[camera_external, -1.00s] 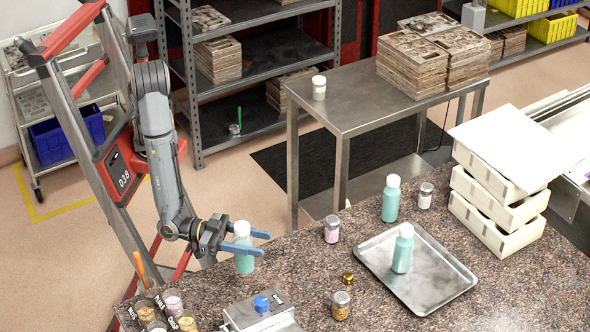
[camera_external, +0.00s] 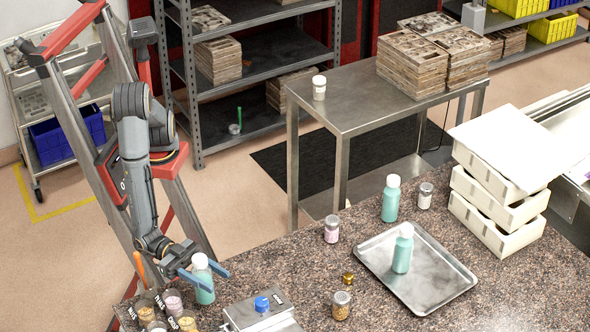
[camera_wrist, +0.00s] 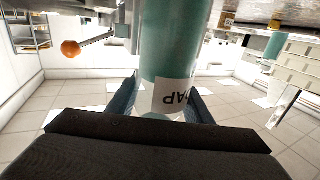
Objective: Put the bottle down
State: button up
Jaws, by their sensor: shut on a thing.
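My gripper (camera_external: 202,275) is shut on a teal bottle with a white cap (camera_external: 204,283) at the left part of the speckled counter (camera_external: 290,262). The bottle looks upright; I cannot tell whether its base touches the counter. In the wrist view the teal bottle (camera_wrist: 168,45) stands between the blue fingers, with a white label showing part of a word. A second teal bottle (camera_external: 402,252) stands on the metal tray (camera_external: 432,290), and a third (camera_external: 390,202) stands behind the tray.
Small jars (camera_external: 172,303) stand in a cluster left of the scale (camera_external: 258,315), close to the held bottle. More jars (camera_external: 331,230) stand mid-counter. White stacked trays (camera_external: 497,205) are at the right. Counter between bottle and mid-counter jars is clear.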

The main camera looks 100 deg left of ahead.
jog(key=shift+f+p, duration=0.45)
jog(key=shift+f, duration=1.5)
jog(key=shift+f, duration=0.1)
jog(key=o, duration=1.2)
jog(key=shift+o, duration=0.2)
jog(key=b+v, duration=0.2)
jog(key=v, duration=0.9)
jog(key=shift+b, duration=0.4)
jog(key=shift+s+a, duration=0.15)
jog(key=shift+s, duration=0.3)
jog(key=shift+c, duration=1)
